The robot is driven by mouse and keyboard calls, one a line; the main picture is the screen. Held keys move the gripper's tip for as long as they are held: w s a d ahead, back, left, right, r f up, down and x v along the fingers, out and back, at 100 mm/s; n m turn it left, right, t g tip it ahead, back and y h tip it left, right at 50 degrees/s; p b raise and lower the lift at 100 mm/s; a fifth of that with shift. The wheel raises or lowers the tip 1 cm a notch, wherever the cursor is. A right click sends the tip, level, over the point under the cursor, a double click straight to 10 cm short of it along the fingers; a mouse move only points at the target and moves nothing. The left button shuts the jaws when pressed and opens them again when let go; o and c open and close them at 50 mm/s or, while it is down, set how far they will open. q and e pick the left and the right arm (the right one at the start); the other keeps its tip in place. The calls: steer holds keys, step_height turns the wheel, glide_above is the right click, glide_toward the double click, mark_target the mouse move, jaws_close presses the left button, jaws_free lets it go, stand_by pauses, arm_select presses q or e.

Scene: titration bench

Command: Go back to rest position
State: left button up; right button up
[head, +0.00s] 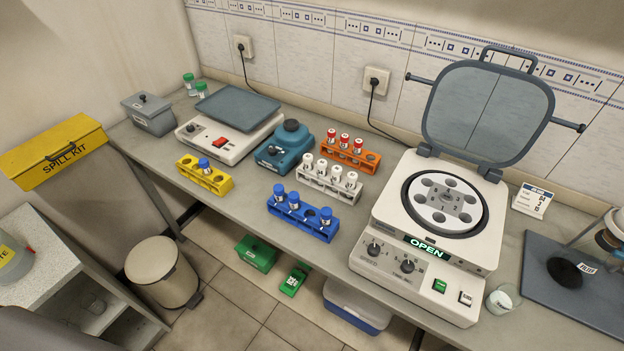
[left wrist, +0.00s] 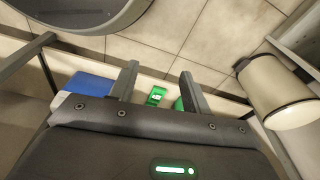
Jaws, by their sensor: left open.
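My left gripper (left wrist: 158,82) shows in the left wrist view with its two fingers spread apart and nothing between them. Beyond the fingers, well away from them, a green item (left wrist: 156,96) lies on the floor. Neither gripper shows in the head view, and my right gripper is in no view. On the bench, the centrifuge (head: 425,225) has its lid (head: 486,110) raised and its display reads OPEN. The blue rack (head: 300,224), yellow rack (head: 210,181), white rack (head: 326,187) and orange rack (head: 362,159) stand apart from any gripper and hold capped vials.
A scale (head: 225,135), a teal mixer (head: 282,150) and a grey box (head: 150,118) stand on the bench. A bin (head: 160,272) and a blue-white tub (head: 355,308) are on the floor. A yellow spill kit (head: 60,153) is at left.

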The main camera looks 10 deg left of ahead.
arm_select(q)
steer(key=s+a+f+b, duration=0.1)
steer(key=s+a+f, duration=0.1)
steer(key=s+f, duration=0.7)
steer(key=shift+s+f+g, duration=0.4)
steer(key=shift+s, duration=0.85)
steer(key=shift+a, duration=0.1)
